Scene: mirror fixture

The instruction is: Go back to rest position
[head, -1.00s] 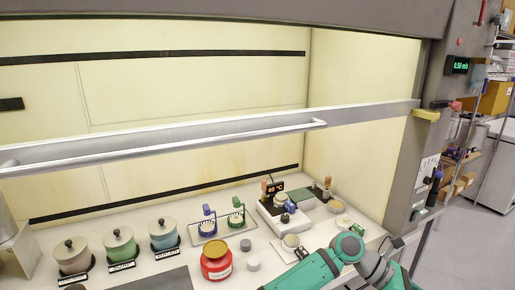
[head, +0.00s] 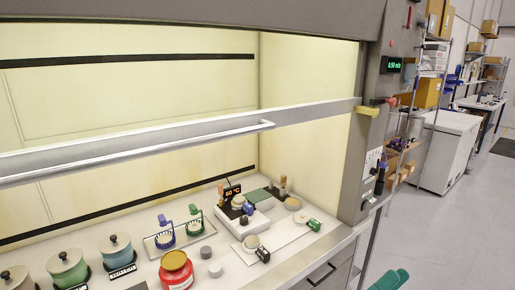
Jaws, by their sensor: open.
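Only a small green part of my arm (head: 390,280) shows at the bottom edge, right of centre, in front of the fume hood's worktop. My gripper is out of view, so its fingers and anything near them are hidden. The part of my arm in view is clear of the things on the worktop.
The fume hood's sash (head: 200,137) is raised partway. On the worktop stand several lidded pots (head: 116,254), a red jar (head: 176,270), brushes on a rack (head: 180,231) and a hotplate (head: 243,216). A white chest (head: 447,150) stands right, with open floor (head: 460,230) before it.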

